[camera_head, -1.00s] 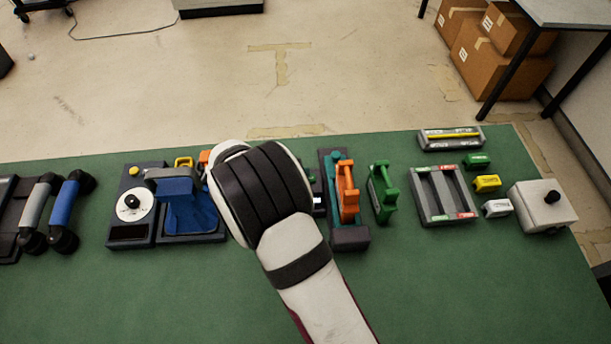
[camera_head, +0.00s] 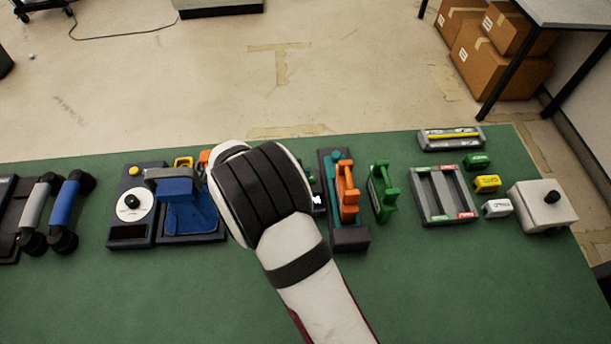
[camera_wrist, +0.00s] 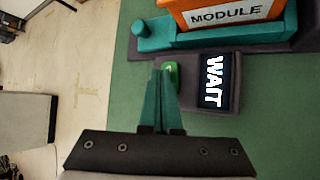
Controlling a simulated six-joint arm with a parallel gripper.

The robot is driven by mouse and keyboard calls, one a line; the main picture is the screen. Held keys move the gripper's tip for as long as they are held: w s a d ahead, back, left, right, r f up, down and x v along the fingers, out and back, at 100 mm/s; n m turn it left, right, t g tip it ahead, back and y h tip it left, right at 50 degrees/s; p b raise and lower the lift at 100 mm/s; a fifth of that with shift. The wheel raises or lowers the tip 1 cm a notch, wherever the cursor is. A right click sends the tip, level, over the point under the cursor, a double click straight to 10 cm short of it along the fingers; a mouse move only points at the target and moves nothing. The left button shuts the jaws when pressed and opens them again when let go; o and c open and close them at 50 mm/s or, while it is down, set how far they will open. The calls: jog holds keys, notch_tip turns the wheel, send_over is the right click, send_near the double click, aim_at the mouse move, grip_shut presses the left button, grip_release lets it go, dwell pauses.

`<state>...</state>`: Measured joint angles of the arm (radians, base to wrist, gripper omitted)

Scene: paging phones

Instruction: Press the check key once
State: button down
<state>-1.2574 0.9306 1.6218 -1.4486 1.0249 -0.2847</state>
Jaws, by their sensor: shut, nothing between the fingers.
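In the wrist view, the check key is a small green key (camera_wrist: 173,76) with a pale mark, on a dark unit beside a black display (camera_wrist: 213,82) reading "WAIT". The display (camera_head: 317,201) also shows as a small lit patch in the head view, just right of my arm. My gripper (camera_wrist: 165,72) is shut and empty; its teal fingertips are at the key's left edge and overlap part of it. I cannot tell for certain whether they touch.
An orange module (camera_wrist: 225,14) in a teal and dark holder stands close by the display; it also shows in the head view (camera_head: 347,190). A green handset (camera_head: 382,188) is right of it. A blue piece (camera_head: 186,207) stands left of my wrist. The front of the green table is clear.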

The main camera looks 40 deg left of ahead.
jog(key=shift+r, duration=0.65)
jog(key=shift+r, duration=2.5)
jog(key=d+r+m+g, duration=0.2)
jog(key=d+r+m, duration=0.35)
jog(key=d, duration=0.45)
jog(key=d+r+m+g, duration=0.1)
jog(key=d+r+m, duration=0.4)
jog(key=d+m, duration=0.3)
jog(key=d+r+m+g, duration=0.2)
jog(key=d+r+m, duration=0.3)
jog(key=d, duration=0.6)
jog(key=s+d+r+m+t+y, duration=0.35)
jog(key=s+d+m, duration=0.3)
jog(key=m, duration=0.35)
jog(key=s+f+m+g, duration=0.2)
jog(key=s+f+g, duration=0.5)
jog(key=s, duration=0.3)
jog(key=shift+d+f+g, duration=0.15)
jog(key=shift+f+g, duration=0.2)
